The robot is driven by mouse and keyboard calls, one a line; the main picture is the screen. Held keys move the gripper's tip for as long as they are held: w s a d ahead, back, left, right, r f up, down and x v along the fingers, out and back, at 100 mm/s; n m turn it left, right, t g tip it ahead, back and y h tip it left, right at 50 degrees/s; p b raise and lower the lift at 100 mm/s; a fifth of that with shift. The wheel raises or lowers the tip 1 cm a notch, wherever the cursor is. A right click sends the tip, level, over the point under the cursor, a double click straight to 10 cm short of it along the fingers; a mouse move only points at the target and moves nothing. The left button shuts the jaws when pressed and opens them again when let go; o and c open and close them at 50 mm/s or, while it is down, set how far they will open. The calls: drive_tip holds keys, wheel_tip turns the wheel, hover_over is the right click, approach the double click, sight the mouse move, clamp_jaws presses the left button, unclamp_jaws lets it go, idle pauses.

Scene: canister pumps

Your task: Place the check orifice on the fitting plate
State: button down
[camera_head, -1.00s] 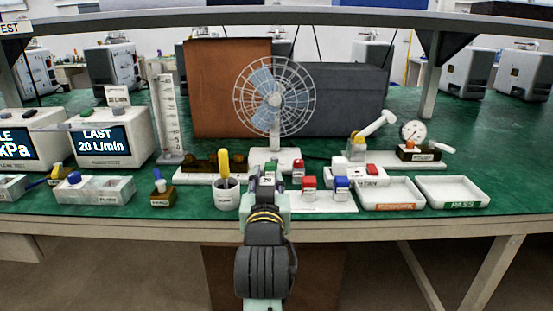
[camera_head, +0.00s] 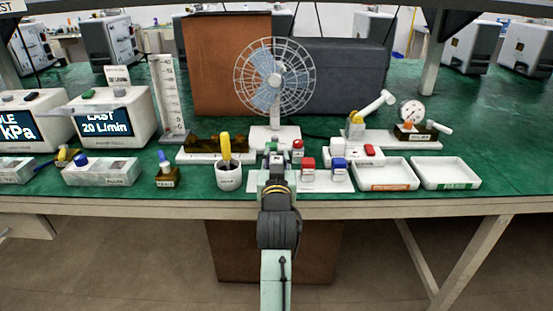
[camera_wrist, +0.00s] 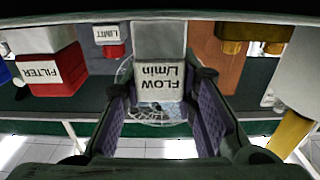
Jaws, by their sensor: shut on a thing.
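My gripper (camera_wrist: 160,88) is shut on a pale block (camera_wrist: 160,80) labelled "FLOW L/min", upside down in the wrist view; I take it to be the check orifice. In the head view my gripper (camera_head: 273,160) is near the bench's front, just left of the white plate (camera_head: 315,188), which appears to be the fitting plate. My arm and gripper hide most of the held block there. A red-capped block (camera_head: 309,167) and a blue-capped block (camera_head: 339,168) stand on that plate. The red one, labelled "FILTER", also shows in the wrist view (camera_wrist: 50,72).
A white cup (camera_head: 228,178) with a yellow-handled tool stands close left of my gripper. The fan (camera_head: 274,78) is behind it. A brown manifold (camera_head: 213,145) is behind left. Rework (camera_head: 388,186) and pass (camera_head: 450,185) trays lie to the right, with open bench beyond.

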drive_tip(key=shift+f, duration=0.2)
drive_tip(key=shift+f, duration=0.15)
drive_tip(key=c, duration=1.3)
unclamp_jaws()
drive_tip(key=shift+r, duration=0.25)
